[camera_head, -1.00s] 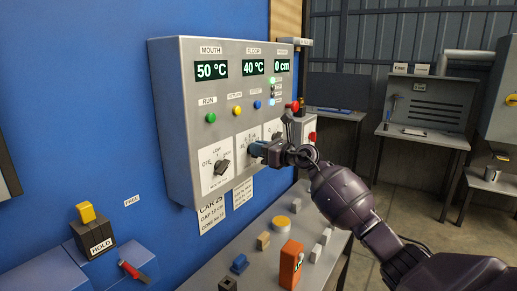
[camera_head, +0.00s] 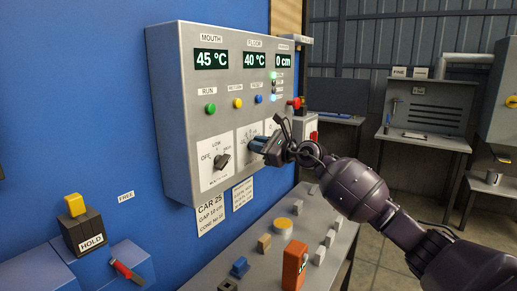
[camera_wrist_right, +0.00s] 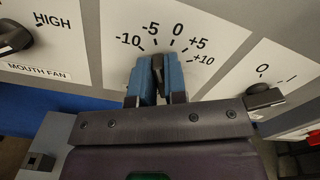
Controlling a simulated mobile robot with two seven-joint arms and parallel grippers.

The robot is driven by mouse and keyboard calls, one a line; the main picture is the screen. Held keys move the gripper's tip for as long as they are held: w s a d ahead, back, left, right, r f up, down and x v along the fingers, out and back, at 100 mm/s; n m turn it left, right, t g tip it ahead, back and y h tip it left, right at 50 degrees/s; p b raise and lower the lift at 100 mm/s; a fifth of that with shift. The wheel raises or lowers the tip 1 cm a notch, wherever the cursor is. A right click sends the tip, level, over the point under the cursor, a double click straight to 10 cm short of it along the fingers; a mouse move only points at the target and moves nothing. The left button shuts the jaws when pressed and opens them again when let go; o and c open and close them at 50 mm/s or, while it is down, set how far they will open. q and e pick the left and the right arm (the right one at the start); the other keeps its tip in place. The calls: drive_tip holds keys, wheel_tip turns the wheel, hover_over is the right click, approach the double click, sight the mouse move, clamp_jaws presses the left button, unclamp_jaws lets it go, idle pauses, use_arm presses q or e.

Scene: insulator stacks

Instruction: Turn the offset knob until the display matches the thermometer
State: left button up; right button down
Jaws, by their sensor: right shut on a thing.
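The grey control panel (camera_head: 184,125) has a MOUTH display (camera_head: 211,60) reading 45 °C and a FLOOR display (camera_head: 255,61) reading 40 °C. My right gripper (camera_head: 268,150) is at the panel's lower dials. In the right wrist view its blue fingertips (camera_wrist_right: 157,75) are shut on the dark offset knob (camera_wrist_right: 157,64), whose scale runs from -10 to +10. The knob points up near the -5 mark. An orange handheld device (camera_head: 294,268), perhaps the thermometer, stands on the bench; its reading is too small to make out. My left gripper is out of view.
The mouth fan knob (camera_head: 221,161) sits left of my gripper, and another knob (camera_wrist_right: 263,97) is close on its right. Green, yellow and blue buttons line the panel above. Small blocks and a yellow round button (camera_head: 282,223) are on the bench below.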

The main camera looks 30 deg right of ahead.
drive_tip(key=shift+r, duration=0.2)
idle(0.3)
drive_tip(key=c, duration=1.3)
unclamp_jaws()
drive_tip(key=shift+o, duration=0.7)
drive_tip(key=shift+w+f, duration=0.1)
drive_tip(key=shift+a, duration=0.2)
drive_tip(key=v, duration=1)
drive_tip(key=shift+s+d, duration=0.15)
drive_tip(key=shift+s, duration=0.15)
drive_tip(key=shift+f, duration=0.15)
